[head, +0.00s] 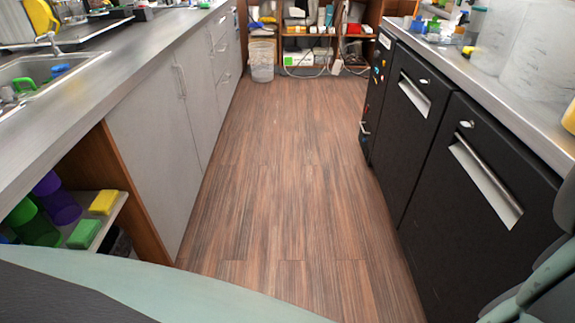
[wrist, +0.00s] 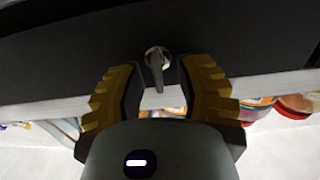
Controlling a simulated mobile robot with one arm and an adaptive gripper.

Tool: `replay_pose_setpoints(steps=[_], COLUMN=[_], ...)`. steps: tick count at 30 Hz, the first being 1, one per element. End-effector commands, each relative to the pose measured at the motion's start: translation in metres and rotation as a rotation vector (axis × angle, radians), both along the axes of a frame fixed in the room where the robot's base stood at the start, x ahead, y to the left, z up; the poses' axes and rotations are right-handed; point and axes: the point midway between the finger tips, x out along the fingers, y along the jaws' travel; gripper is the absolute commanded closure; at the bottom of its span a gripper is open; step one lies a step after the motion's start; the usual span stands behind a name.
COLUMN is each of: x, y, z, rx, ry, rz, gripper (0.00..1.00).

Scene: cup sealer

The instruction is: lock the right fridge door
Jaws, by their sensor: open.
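The right fridge door (head: 478,205) is the nearer black door in the head view, with a slanted silver handle in a recess and a small silver lock (head: 466,124) near its top. It looks closed. In the wrist view my gripper (wrist: 160,75) is open, its yellow-brown ridged fingers apart. A metal lock with a turn piece or key (wrist: 157,62) stands between the fingertips, in front of a dark panel (wrist: 60,60). No finger visibly grips it. Which door this lock belongs to is not clear from the wrist view alone. The gripper is not visible in the head view.
The left fridge door (head: 412,130) is farther along, also black. A grey counter (head: 500,85) with large translucent containers (head: 505,40) lies above the doors. Grey cabinets (head: 165,115) and a sink counter (head: 110,75) run along the left. The wooden floor (head: 285,170) between is clear.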

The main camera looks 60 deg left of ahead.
Motion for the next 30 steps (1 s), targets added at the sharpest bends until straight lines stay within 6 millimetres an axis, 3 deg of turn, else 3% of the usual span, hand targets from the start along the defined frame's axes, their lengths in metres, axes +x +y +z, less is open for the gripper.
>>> replay_pose_setpoints(steps=[3,4,16,30], x=[-0.0004,-0.0003,-0.0003,-0.0003], y=[-0.0006,-0.0005,-0.0003,-0.0001], z=[-0.0001,-0.0001,-0.0001,-0.0006], rx=[0.000,0.000,0.000,0.006], ry=[0.000,0.000,0.000,-0.003], rz=[-0.002,-0.002,-0.001,0.000], gripper=[0.66,0.60,1.00,1.00])
